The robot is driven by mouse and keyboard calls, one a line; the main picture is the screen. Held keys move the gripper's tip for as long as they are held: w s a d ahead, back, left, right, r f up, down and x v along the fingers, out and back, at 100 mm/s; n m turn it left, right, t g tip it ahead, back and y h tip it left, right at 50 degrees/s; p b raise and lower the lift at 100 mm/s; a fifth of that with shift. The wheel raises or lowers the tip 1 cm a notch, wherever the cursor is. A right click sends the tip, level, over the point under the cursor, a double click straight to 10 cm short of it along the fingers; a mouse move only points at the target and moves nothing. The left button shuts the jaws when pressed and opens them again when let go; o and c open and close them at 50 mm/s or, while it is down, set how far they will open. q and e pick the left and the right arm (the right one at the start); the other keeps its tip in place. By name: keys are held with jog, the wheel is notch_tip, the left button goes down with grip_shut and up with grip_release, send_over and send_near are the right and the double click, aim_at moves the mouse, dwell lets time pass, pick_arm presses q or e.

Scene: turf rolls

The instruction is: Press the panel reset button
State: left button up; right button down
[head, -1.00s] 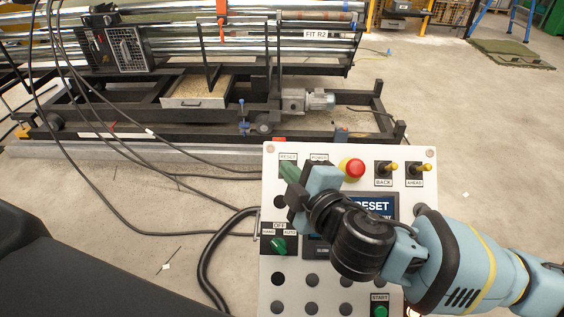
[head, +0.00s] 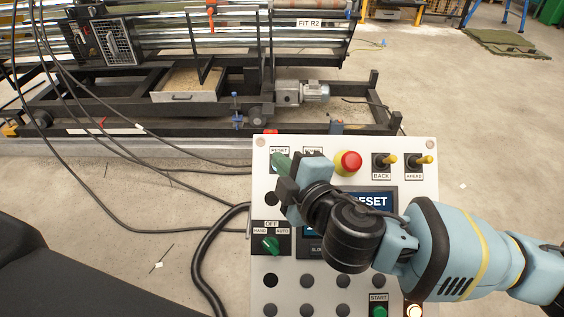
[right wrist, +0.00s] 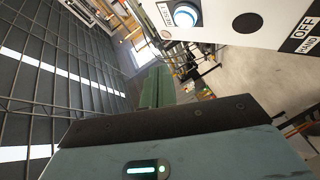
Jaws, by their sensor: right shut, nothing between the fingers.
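The control panel (head: 345,283) stands upright in front of me. The RESET label (head: 279,151) is at its top left. In the right wrist view the reset button (right wrist: 186,16) is a blue cap with a pale ring beside its label. In the head view the button is mostly hidden behind my fingertips. My right gripper (head: 281,162) is shut and empty, its green fingers at the panel's top left, just below the RESET label. In the right wrist view the closed fingers (right wrist: 158,85) show apart from the button. My left gripper is not in view.
A red emergency stop (head: 348,162) and yellow-tipped BACK (head: 383,159) and AHEAD (head: 417,160) switches line the panel's top. A green selector (head: 271,245) and a screen (head: 370,202) sit lower. Cables (head: 200,260) run left. A dark machine frame (head: 200,120) stands behind.

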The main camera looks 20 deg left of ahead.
jog(key=f, duration=0.1)
jog(key=w+f+b, duration=0.1)
jog(key=w+f, duration=0.1)
jog(key=shift+a, duration=0.25)
jog(key=shift+w+a+f+b, duration=0.1)
jog(key=shift+w+f+b, duration=0.2)
jog(key=shift+w+b, duration=0.15)
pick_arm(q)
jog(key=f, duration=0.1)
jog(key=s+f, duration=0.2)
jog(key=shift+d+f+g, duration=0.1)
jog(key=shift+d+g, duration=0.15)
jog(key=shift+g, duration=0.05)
pick_arm(e)
jog(key=shift+w+a+f, duration=0.1)
jog(key=shift+w+f, duration=0.05)
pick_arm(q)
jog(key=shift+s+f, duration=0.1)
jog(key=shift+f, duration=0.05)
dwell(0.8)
pick_arm(e)
jog(key=shift+w+f, duration=0.25)
jog(key=shift+f, duration=0.1)
